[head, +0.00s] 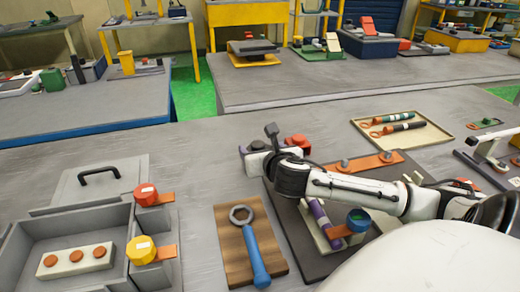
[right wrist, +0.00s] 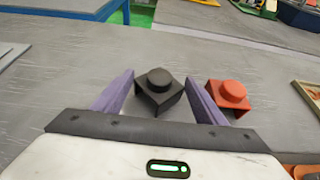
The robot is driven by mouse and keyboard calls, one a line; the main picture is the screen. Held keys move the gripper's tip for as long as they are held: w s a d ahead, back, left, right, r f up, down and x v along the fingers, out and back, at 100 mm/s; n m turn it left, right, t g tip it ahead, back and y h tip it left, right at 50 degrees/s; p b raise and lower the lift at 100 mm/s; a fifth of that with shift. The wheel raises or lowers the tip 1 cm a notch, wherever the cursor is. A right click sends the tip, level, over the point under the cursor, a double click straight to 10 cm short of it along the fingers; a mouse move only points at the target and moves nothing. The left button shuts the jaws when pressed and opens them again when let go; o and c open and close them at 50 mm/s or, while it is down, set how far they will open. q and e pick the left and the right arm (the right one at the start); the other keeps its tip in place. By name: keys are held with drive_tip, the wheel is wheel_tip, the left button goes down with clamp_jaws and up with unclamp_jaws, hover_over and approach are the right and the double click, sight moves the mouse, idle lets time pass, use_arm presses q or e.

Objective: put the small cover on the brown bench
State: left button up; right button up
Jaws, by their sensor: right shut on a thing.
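A small dark cover (right wrist: 160,84) with a round knob sits between the two purple fingers of my right gripper (right wrist: 159,95) in the right wrist view. The gripper is shut on it; whether it touches the grey table is unclear. In the head view my right gripper (head: 258,152) is over the middle of the table, and the cover is mostly hidden by it. A brown wooden board (head: 232,222) lies nearer the front, carrying a blue-handled wrench (head: 252,245); I cannot tell whether it is the brown bench. My left gripper is out of view.
A red cover (right wrist: 228,94) stands just right of the held cover. A dark mat (head: 285,215) with a purple rod (head: 318,212) lies under my right arm. A grey open box (head: 80,215) is at left.

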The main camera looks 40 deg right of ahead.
drive_tip(key=shift+f, duration=0.1)
drive_tip(key=o, duration=1)
drive_tip(key=shift+o, duration=0.2)
drive_tip(key=shift+s+a+r, duration=0.1)
drive_tip(key=shift+r, duration=0.15)
drive_tip(key=v, duration=1.1)
drive_tip(key=shift+s+a+r+p, duration=0.1)
drive_tip(key=shift+s+a+p, duration=0.1)
drive_tip(key=shift+s+p, duration=0.15)
